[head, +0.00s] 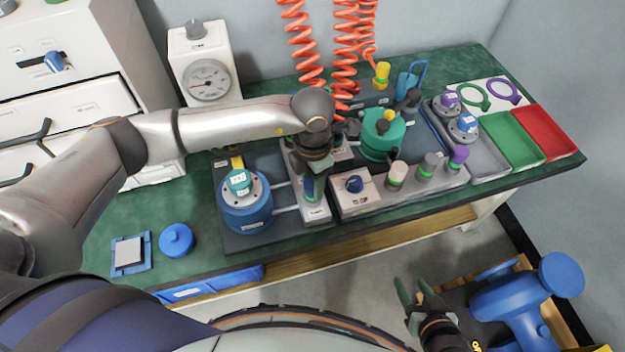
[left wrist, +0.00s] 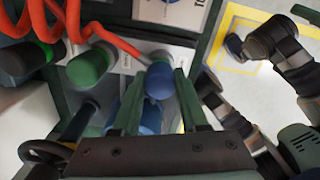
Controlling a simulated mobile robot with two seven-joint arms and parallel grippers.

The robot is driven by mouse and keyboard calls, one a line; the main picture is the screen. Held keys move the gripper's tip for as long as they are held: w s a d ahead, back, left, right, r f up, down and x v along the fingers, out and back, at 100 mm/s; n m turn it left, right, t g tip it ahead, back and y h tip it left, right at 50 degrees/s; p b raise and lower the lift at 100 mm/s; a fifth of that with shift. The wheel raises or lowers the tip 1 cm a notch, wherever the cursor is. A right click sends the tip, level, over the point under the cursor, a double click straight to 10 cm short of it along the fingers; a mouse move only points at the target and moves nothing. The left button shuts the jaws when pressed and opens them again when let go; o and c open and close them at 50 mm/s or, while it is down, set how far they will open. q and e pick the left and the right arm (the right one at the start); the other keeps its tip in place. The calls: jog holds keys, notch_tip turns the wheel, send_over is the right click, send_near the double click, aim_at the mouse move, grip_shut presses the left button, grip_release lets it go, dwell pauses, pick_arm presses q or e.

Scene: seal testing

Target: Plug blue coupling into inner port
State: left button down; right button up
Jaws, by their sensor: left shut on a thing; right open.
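My left gripper (head: 311,176) reaches down over the fixture in the middle of the bench. It is shut on the blue coupling (head: 309,189), which shows as a small blue piece below the fingers. In the left wrist view the blue coupling (left wrist: 159,80) sits between the two fingers (left wrist: 160,92), with a red hose running up to it. A pale port block (head: 316,213) lies under the coupling. The ports are hidden by the gripper, so I cannot tell whether the coupling touches one. My right gripper (head: 413,305) is open and empty, low in front of the bench.
A blue round vessel (head: 246,206) stands left of the block. A green cylinder (head: 381,133) is behind. Red coiled hoses (head: 348,45) hang above. Green (head: 513,139) and red (head: 548,134) trays lie far right.

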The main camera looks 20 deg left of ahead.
pick_arm(q)
jog(key=shift+c, duration=1.8)
grip_release()
jog(key=shift+r, duration=0.95)
notch_tip(320, 180, up, 11)
jog(key=p, duration=0.1)
jog(key=shift+f, duration=0.2)
pick_arm(e)
jog(key=shift+d+r, duration=0.1)
jog(key=shift+r, duration=0.7)
